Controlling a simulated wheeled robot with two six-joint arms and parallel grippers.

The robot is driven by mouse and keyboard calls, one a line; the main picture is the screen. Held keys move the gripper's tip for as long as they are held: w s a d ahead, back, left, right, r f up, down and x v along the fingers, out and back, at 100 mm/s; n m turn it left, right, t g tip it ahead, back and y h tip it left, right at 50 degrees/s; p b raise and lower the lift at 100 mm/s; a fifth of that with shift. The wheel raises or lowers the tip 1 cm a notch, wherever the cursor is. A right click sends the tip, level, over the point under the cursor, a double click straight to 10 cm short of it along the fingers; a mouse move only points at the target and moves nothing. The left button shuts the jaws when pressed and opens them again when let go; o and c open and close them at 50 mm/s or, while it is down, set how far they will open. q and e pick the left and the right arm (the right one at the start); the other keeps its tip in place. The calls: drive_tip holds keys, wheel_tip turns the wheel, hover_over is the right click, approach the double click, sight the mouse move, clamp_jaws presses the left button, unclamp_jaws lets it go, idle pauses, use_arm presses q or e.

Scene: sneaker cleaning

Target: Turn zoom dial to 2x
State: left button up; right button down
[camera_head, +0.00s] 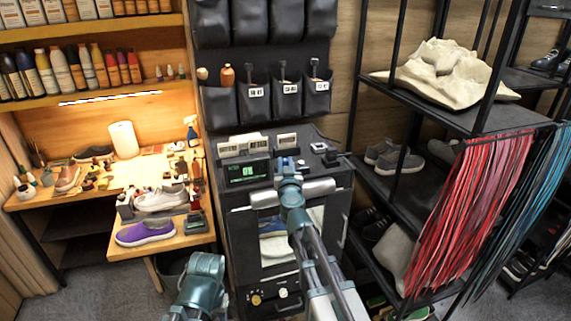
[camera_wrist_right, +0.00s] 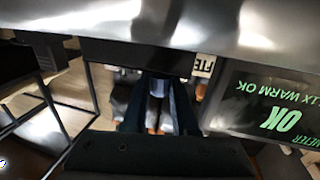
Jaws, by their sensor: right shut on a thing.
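The display screen (camera_head: 247,171) glows green on the dark machine (camera_head: 335,180). In the right wrist view the screen (camera_wrist_right: 275,108) is upside down and reads OK, with "1X WARM OK" above it. My right gripper (camera_head: 285,163) is at the machine's upper panel, just right of the screen. In the right wrist view my right gripper (camera_wrist_right: 159,92) is shut on a small part there, apparently the zoom dial. The fingers and wrist hide most of the dial, so its pointer cannot be read. My left gripper is out of view; only its arm shows at the bottom.
Pale display boxes (camera_head: 243,144) and small knobs sit around the machine's top. A workbench (camera_head: 35,198) with shoes and bottles stands left, including a purple sneaker (camera_head: 146,231). A black rack (camera_head: 440,115) with hanging laces (camera_head: 480,210) stands close on the right.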

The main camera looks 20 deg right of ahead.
drive_tip(key=shift+h, duration=0.3)
drive_tip(key=c, duration=0.7)
unclamp_jaws()
drive_tip(key=shift+s, duration=0.1)
